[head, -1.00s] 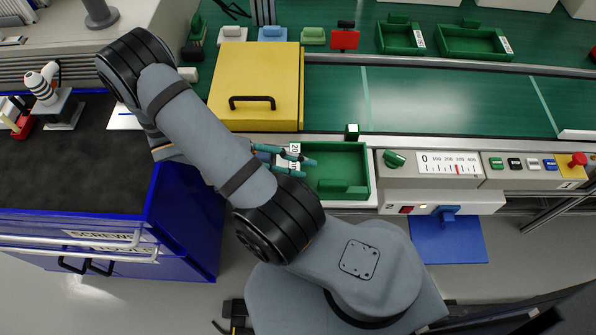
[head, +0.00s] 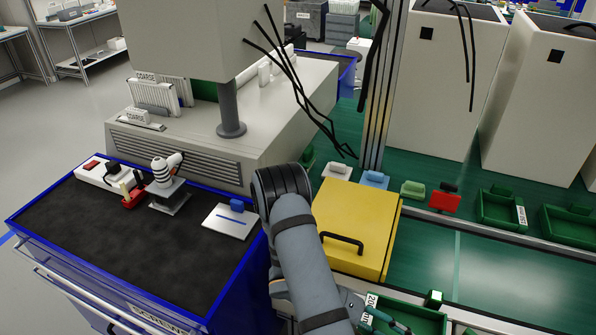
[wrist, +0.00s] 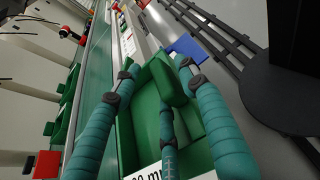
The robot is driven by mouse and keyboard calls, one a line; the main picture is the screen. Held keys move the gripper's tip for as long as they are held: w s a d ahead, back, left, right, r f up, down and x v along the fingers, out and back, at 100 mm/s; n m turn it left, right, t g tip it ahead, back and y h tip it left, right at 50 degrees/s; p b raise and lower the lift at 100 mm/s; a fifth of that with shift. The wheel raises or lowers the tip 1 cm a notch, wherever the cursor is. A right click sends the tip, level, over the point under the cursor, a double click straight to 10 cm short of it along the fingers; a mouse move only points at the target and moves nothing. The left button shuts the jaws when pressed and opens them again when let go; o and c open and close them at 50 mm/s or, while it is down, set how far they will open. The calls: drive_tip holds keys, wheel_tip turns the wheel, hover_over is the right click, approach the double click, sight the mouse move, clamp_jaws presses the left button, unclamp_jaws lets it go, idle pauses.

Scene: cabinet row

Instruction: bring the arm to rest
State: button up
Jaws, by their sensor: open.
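My arm rises from the bottom edge of the head view, and its elbow stands between the dark-topped blue cabinet and the yellow box. My gripper (head: 388,321) shows at the bottom edge of the head view, its teal fingers over the left part of a green bin (head: 425,316). In the wrist view my gripper (wrist: 156,80) has its three teal fingers spread, with nothing held between them. The green bin (wrist: 148,118) lies beyond and between the fingers there. Whether a finger touches the bin I cannot tell.
The yellow box (head: 368,212) with a black handle stands right of my elbow. The blue cabinet (head: 60,262) is to the left, carrying a white plate (head: 228,224). A machine's grey column (head: 230,112) stands behind my elbow. The green belt (head: 500,275) is clear at right.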

drive_tip(key=x, duration=0.3)
drive_tip(key=shift+s+d+f, duration=0.1)
drive_tip(key=shift+s+d, duration=0.15)
drive_tip(key=shift+d, duration=0.05)
drive_tip(key=shift+w+d, duration=0.1)
drive_tip(key=shift+d, duration=0.05)
drive_tip(key=shift+r, duration=1.5)
drive_tip(key=shift+f, duration=0.1)
